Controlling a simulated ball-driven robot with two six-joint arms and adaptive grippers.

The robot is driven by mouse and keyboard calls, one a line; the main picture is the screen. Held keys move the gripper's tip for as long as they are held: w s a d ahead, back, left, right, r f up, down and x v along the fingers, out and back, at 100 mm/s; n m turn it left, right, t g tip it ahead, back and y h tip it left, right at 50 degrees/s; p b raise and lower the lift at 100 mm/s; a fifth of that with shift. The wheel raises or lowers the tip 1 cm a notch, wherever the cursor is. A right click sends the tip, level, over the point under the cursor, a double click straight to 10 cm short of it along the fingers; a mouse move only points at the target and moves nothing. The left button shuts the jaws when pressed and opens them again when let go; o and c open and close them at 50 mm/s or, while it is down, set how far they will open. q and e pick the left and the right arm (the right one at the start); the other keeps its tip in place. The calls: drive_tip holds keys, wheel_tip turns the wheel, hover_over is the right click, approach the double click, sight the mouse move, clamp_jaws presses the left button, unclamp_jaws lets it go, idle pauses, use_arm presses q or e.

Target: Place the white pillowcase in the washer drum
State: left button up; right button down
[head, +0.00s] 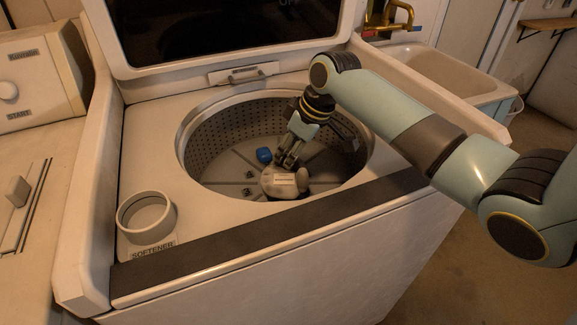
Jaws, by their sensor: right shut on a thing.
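My right gripper (288,160) reaches down into the washer drum (215,142) from the upper right. It is shut, with its fingertips at a pale, rounded bundle (284,184) low in the middle of the drum. This bundle looks like the white pillowcase, though its small size and the dim light leave some doubt, and it may hide the drum's hub. I cannot tell whether it touches the drum floor. The drum is open at the top, with a perforated grey wall. My left gripper is out of view.
A small blue item (264,155) lies in the drum left of the gripper. The raised lid (225,58) stands behind the opening. A round softener cup (146,215) sits at the front left. A sink (445,72) with a brass faucet (388,20) is at the back right.

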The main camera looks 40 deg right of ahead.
drive_tip(key=shift+f, duration=1.85)
drive_tip(key=shift+f, duration=0.1)
drive_tip(key=c, duration=1.1)
unclamp_jaws()
drive_tip(key=p+v, duration=0.1)
drive_tip(key=v, duration=1.1)
